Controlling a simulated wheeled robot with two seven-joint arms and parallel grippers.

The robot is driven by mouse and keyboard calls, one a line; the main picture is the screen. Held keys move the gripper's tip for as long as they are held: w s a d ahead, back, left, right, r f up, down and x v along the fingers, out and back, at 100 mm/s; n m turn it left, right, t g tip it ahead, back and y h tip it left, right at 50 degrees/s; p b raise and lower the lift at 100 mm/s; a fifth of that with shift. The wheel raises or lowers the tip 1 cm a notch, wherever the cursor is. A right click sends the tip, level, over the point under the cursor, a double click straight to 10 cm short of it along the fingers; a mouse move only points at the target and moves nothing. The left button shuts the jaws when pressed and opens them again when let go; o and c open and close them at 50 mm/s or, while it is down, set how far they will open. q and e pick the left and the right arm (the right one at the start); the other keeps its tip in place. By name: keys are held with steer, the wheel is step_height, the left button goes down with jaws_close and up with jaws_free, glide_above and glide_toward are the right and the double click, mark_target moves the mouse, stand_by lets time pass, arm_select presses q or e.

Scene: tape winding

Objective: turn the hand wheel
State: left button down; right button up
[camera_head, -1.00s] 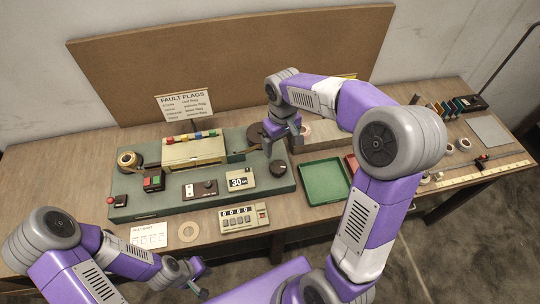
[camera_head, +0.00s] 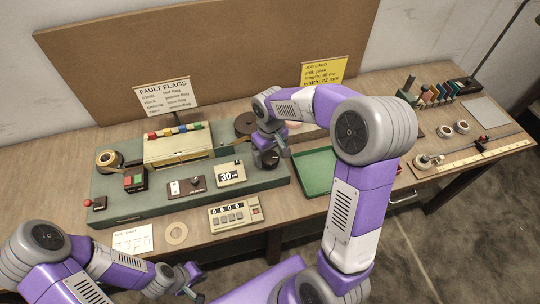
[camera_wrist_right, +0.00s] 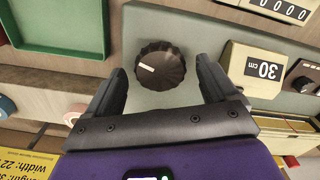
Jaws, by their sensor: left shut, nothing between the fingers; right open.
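The hand wheel appears as a dark ribbed knob (camera_head: 268,160) at the right end of the green machine base (camera_head: 140,208). In the right wrist view the knob (camera_wrist_right: 160,66) shows a white pointer mark on its top. My right gripper (camera_head: 263,151) is at the knob, and the arm partly hides it. In the wrist view the open fingers (camera_wrist_right: 162,76) stand either side of the knob's near edge, with gaps on both sides. Whether they are down at its height I cannot tell. My left gripper (camera_head: 194,282) is shut and empty at the table's front edge.
A display reading 30 cm (camera_head: 230,173) stands left of the knob, with a counter (camera_head: 235,214) in front. A green tray (camera_head: 318,171) lies to the right. A dark disc (camera_head: 246,124) is behind the knob. A tape roll (camera_head: 109,160) sits at the machine's left.

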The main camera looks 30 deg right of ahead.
steer(key=shift+f, duration=0.35)
steer(key=c, duration=1.1)
steer(key=shift+o, duration=0.2)
steer(key=shift+m, duration=0.5)
steer(key=m, duration=0.3)
steer(key=shift+r+m+p, duration=0.1)
steer(key=shift+m+p, duration=0.6)
steer(key=shift+m, duration=1.9)
steer(key=shift+w, duration=0.1)
